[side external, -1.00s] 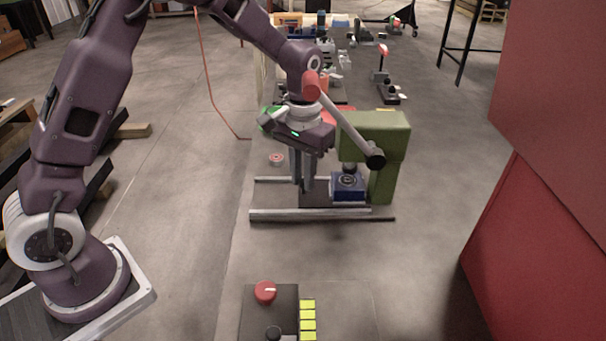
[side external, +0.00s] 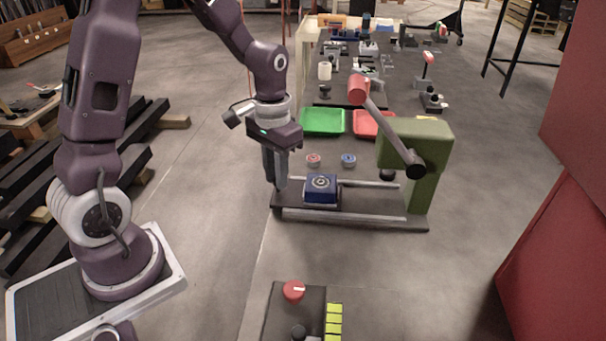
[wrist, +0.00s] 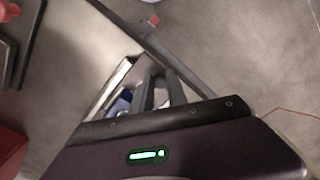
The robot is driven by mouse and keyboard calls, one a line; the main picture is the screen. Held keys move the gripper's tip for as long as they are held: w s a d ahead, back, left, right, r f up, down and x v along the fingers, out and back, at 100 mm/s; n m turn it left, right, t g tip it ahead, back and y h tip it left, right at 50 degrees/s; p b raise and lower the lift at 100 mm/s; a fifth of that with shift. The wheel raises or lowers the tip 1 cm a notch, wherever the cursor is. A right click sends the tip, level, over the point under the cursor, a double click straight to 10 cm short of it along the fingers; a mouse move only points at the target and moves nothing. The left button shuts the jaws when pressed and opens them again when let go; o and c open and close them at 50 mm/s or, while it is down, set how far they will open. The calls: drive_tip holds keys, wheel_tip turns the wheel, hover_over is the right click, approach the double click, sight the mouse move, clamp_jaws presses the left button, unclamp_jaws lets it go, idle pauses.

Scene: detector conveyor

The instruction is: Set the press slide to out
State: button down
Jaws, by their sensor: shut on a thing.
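The press has a green frame (side external: 430,165) and a lever with a red end (side external: 358,90), over a base with two metal rails (side external: 375,215). The press slide, a dark plate carrying a blue block (side external: 321,190) with a round part on top, sits at the left end of the rails, clear of the press head. My gripper (side external: 277,184) points down at the slide's left end, shut on it. The exact grip is hidden. In the wrist view, my fingers (wrist: 162,98) stand beside the blue block (wrist: 121,104), which is partly hidden.
A red disc (side external: 313,160) and a blue disc (side external: 348,160) lie behind the rails. Green (side external: 322,122) and red (side external: 366,124) trays stand farther back. A panel with a red knob (side external: 293,290) is in front. Red cabinets (side external: 560,150) stand at the right.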

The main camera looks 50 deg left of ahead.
drive_tip(key=shift+s+a, duration=0.15)
drive_tip(key=shift+a, duration=0.05)
drive_tip(key=c, duration=1.3)
unclamp_jaws()
wheel_tip(320, 180, up, 7)
drive_tip(key=shift+r, duration=0.1)
drive_tip(key=s+d+r+m+t, duration=0.1)
drive_tip(key=s+d+r, duration=0.3)
drive_tip(key=s, duration=0.4)
drive_tip(key=s+d+r+t, duration=0.4)
drive_tip(key=s+r, duration=0.1)
drive_tip(key=s, duration=0.4)
drive_tip(key=shift+d+m+t, duration=0.2)
drive_tip(key=shift+m+t, duration=0.1)
drive_tip(key=shift+m, duration=0.1)
